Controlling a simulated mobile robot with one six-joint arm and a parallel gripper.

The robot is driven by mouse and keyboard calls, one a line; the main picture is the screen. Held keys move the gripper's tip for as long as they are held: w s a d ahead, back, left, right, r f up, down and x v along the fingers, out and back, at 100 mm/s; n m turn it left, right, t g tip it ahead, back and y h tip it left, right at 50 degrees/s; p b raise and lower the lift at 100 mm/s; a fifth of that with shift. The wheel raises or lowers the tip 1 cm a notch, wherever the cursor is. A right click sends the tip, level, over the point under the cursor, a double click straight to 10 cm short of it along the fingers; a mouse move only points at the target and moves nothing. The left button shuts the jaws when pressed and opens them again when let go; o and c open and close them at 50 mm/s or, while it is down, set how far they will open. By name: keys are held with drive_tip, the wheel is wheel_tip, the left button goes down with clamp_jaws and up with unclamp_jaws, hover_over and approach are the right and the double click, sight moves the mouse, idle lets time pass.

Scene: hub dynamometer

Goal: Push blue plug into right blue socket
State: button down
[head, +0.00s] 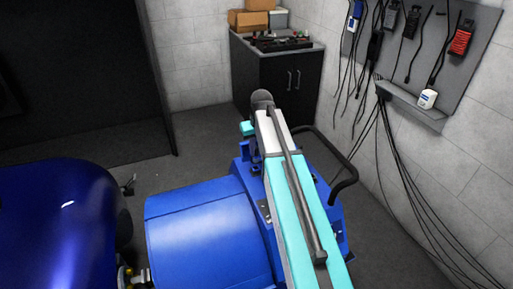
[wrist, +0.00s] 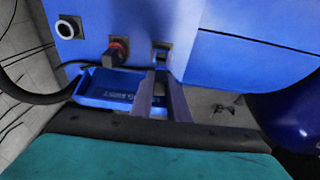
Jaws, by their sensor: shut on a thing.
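In the wrist view my gripper (wrist: 161,80) points at the blue front panel of the machine, its two long fingers close together. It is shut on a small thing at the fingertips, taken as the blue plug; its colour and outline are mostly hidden. Just beyond the tips is a dark square fitting (wrist: 162,52), the rightmost on the panel. Left of it are a fitting with a red part (wrist: 117,50) and a round pale-rimmed socket (wrist: 69,27). I cannot tell whether the held thing touches the right fitting. In the head view my arm hides the gripper and sockets.
A blue tray (wrist: 104,88) sits below the panel, close left of my fingers. A black hose loops at the left. In the head view, the blue machine (head: 205,235) stands beside a dark blue car body (head: 55,220); a cabinet (head: 272,80) and tool board (head: 430,45) stand behind.

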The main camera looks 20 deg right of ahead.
drive_tip(key=shift+f+b, duration=0.4)
drive_tip(key=shift+f, duration=0.75)
drive_tip(key=shift+f+b, duration=0.55)
drive_tip(key=shift+f, duration=1)
drive_tip(key=c, duration=1.6)
unclamp_jaws()
drive_tip(key=shift+r, duration=0.15)
drive_tip(key=shift+s+r+b, duration=0.4)
drive_tip(key=shift+s+r, duration=0.05)
drive_tip(key=shift+r, duration=1.75)
drive_tip(key=shift+s+r+b, duration=0.45)
drive_tip(key=shift+s+r, duration=0.05)
drive_tip(key=shift+r, duration=1.75)
drive_tip(key=shift+s+r+b, duration=0.4)
drive_tip(key=shift+s+r, duration=0.05)
drive_tip(key=shift+r, duration=1.75)
drive_tip(key=shift+r, duration=0.1)
wheel_tip(320, 180, up, 9)
drive_tip(key=p, duration=0.9)
hover_over(256, 158)
drive_tip(key=s, duration=0.2)
drive_tip(key=shift+d, duration=0.2)
